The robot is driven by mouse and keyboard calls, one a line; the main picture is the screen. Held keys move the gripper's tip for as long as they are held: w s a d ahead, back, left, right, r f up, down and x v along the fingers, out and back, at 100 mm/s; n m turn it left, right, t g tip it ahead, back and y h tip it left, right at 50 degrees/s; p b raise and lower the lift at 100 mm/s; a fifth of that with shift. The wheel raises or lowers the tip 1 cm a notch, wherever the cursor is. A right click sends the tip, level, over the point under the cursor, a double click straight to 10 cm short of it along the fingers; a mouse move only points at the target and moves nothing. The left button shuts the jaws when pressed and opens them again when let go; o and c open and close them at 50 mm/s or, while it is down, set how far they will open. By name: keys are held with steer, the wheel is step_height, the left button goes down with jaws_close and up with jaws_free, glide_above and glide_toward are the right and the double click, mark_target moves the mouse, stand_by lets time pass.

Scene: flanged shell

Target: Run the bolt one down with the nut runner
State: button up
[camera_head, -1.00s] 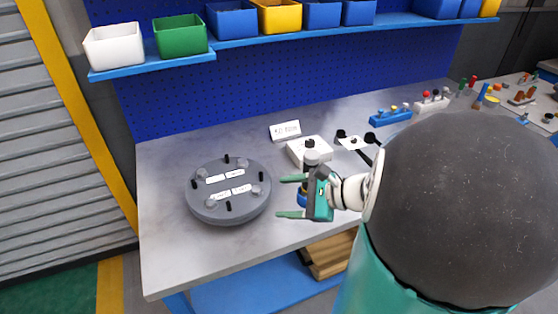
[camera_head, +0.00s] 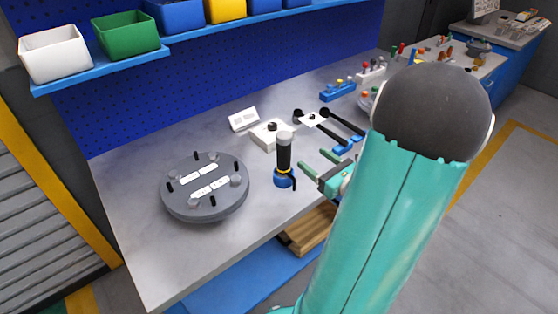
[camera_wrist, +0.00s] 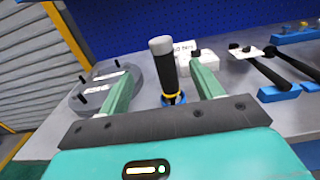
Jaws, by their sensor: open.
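The nut runner (camera_head: 284,155) stands upright on the bench, with a grey top, a black body, a yellow ring and a blue base. It also shows in the wrist view (camera_wrist: 168,75), between and beyond my fingers. My gripper (camera_head: 328,164) is open and empty, to the right of the nut runner in the head view; I see no contact. The round grey flanged shell (camera_head: 205,207) lies at the bench's left, with black studs, lighter round bolt heads and white labels on top. The labels are too small to read, so I cannot tell which is bolt one.
A white block with a black knob (camera_head: 270,133) and a small white sign (camera_head: 243,119) stand behind the nut runner. Black-handled tools on blue holders (camera_head: 345,125) lie to the right. Bins line the shelf above. The bench front left is clear.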

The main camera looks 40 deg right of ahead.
mark_target(289, 140)
steer(key=w, duration=0.5)
steer(key=w+d, duration=0.1)
steer(key=w, duration=0.1)
steer(key=shift+w, duration=0.2)
steer(key=shift+w+d+f, duration=0.1)
steer(key=shift+w+d, duration=0.05)
steer(key=shift+w, duration=1.45)
steer(key=shift+w+d, duration=0.1)
steer(key=shift+w, duration=1.45)
jaws_close()
